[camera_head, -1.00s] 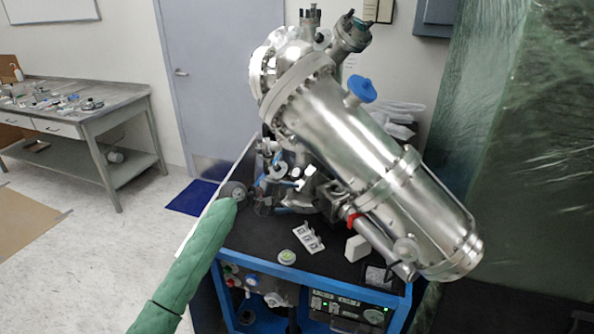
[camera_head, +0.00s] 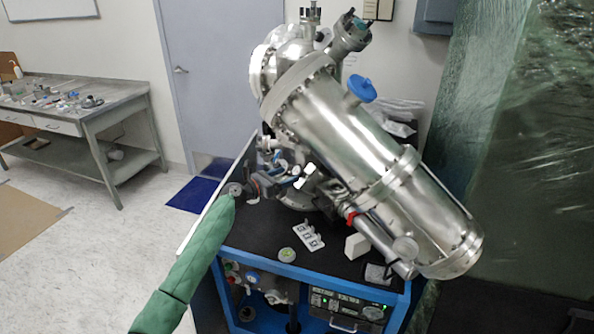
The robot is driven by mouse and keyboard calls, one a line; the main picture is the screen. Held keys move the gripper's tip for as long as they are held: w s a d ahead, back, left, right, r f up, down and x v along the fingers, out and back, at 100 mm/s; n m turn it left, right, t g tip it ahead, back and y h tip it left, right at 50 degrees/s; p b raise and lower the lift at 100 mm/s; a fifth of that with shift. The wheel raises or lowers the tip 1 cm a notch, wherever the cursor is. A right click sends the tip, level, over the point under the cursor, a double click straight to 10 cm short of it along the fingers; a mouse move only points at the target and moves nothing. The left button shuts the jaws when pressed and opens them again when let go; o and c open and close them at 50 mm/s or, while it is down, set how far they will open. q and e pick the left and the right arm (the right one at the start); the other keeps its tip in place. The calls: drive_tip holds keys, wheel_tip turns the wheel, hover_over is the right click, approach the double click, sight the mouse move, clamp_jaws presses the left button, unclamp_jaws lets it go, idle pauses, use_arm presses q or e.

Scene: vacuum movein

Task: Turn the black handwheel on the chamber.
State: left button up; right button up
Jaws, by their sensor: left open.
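The steel vacuum chamber (camera_head: 345,120) stands tilted on a black-topped cart, with its long cylinder sloping down to the right. My left arm, in a green sleeve, comes up from the bottom. My left gripper (camera_head: 259,187) is open at the left side of the small fittings under the chamber. I cannot clearly pick out the black handwheel; the dark parts around the gripper and fittings blend together. I cannot tell whether the fingers touch anything. My right gripper is not in view.
The blue-framed cart (camera_head: 300,272) has a black top with a white switch plate (camera_head: 308,236), a small round green-and-white item (camera_head: 287,254) and a white block (camera_head: 356,245). A grey workbench (camera_head: 85,110) stands far left. Green plastic sheeting (camera_head: 520,150) hangs at right.

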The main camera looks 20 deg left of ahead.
sight(295, 172)
use_arm(q)
drive_tip(key=p+x, duration=0.1)
drive_tip(key=x, duration=0.3)
drive_tip(key=shift+r, duration=0.15)
drive_tip(key=shift+x, duration=0.75)
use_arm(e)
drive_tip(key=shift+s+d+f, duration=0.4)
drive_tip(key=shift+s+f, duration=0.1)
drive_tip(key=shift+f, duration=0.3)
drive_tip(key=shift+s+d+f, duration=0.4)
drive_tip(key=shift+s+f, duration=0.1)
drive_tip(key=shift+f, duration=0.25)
use_arm(q)
drive_tip(key=c, duration=1)
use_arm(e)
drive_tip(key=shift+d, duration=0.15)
